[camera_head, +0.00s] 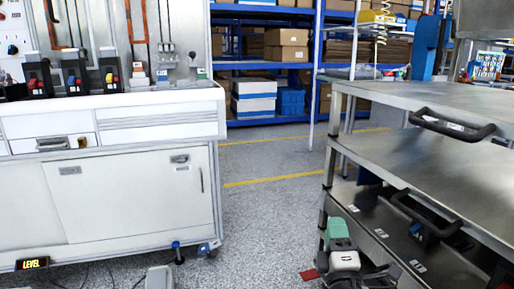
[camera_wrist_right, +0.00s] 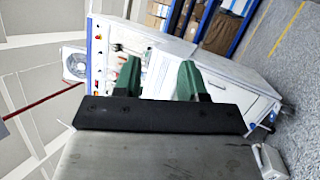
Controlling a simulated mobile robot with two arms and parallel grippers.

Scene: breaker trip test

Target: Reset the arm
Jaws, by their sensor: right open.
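My right gripper (camera_head: 338,232) is low at the bottom right of the head view, in front of the metal shelf cart. Its green fingertips and pale body show there. In the right wrist view the two green fingers (camera_wrist_right: 160,78) stand apart with nothing between them. The gripper is open and empty, and it touches nothing that I can see. My left gripper is not in view.
A white workbench cabinet (camera_head: 130,190) with testers on top stands at the left. A grey metal shelf cart (camera_head: 430,165) with black handles stands at the right. Open floor (camera_head: 265,200) lies between them. Blue racks with boxes (camera_head: 286,45) are behind.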

